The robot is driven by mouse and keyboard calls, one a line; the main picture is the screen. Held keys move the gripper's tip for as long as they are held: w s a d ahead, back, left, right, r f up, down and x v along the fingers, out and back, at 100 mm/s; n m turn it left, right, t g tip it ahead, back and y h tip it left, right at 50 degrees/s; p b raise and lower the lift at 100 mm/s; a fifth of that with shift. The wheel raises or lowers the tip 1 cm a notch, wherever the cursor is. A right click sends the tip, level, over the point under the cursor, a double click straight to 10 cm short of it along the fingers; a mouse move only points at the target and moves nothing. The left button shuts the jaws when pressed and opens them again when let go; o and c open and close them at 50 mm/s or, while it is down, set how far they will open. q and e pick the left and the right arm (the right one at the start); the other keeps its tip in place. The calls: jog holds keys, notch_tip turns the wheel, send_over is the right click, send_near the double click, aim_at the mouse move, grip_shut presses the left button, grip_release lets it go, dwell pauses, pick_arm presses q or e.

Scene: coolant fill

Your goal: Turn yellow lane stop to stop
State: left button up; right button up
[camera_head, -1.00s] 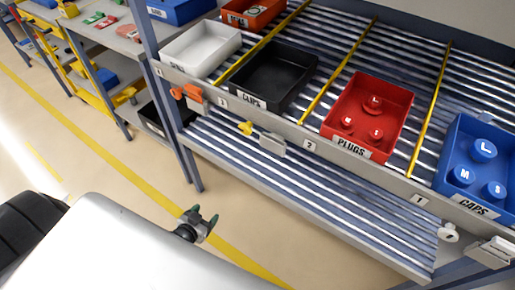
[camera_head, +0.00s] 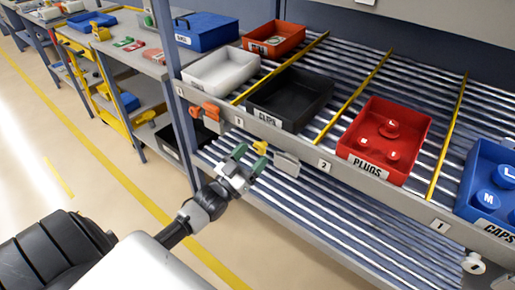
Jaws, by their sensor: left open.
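The yellow lane stop (camera_head: 260,147) is a small yellow knob on the grey front rail of the flow rack, below the black bin. A grey plate (camera_head: 287,163) sits just to its right. My left gripper (camera_head: 249,160) is open, with its green-tipped fingers just left of and below the yellow knob. One fingertip is very close to the knob; I cannot tell whether they touch. My right gripper is out of view.
An orange stop (camera_head: 206,112) is on the rail to the left and a white one (camera_head: 474,263) to the right. White (camera_head: 222,72), black (camera_head: 290,97), red (camera_head: 385,140) and blue (camera_head: 490,185) bins stand in lanes above. The floor at left is clear.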

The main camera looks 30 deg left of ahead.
pick_arm(q)
jog(key=shift+x, duration=1.3)
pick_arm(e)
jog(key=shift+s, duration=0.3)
pick_arm(q)
jog(key=c, duration=1.2)
jog(key=shift+c, duration=0.2)
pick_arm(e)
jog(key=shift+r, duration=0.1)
